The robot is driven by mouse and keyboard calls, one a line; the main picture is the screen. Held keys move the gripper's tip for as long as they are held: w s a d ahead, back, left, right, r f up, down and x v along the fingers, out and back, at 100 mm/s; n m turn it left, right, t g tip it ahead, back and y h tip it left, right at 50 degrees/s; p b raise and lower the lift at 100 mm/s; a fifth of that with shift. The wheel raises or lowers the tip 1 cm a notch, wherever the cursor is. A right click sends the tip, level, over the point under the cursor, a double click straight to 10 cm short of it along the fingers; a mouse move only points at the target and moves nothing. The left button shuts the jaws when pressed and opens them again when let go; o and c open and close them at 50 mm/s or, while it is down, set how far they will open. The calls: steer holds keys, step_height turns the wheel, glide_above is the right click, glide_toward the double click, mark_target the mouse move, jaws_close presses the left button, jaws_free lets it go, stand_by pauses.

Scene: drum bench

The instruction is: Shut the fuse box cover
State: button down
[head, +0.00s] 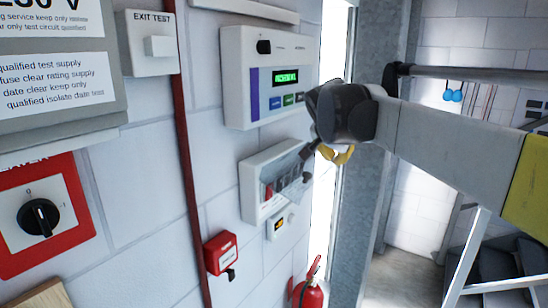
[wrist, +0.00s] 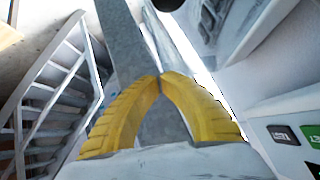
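The fuse box (head: 249,197) is a pale box on the white block wall in the head view, below the panel with the green display. Dark switches and a red part show in its front. I cannot clearly make out its cover or how far it stands open. My gripper (head: 340,157) is just right of the box, apart from the wall in the picture, and the dark wrist hides part of this area. In the wrist view, the yellow fingers of my gripper (wrist: 160,77) meet at their tips with nothing visible between them.
The display panel (head: 240,75) is above the fuse box. A red call box (head: 220,253) and a fire extinguisher (head: 308,293) are below. A grey metal post (head: 372,200) stands to the right. A red isolator switch (head: 40,215) is at left.

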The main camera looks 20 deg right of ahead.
steer(key=shift+w+a+f, duration=0.1)
steer(key=shift+a+f, duration=0.05)
steer(key=shift+f, duration=0.5)
steer(key=shift+f, duration=0.1)
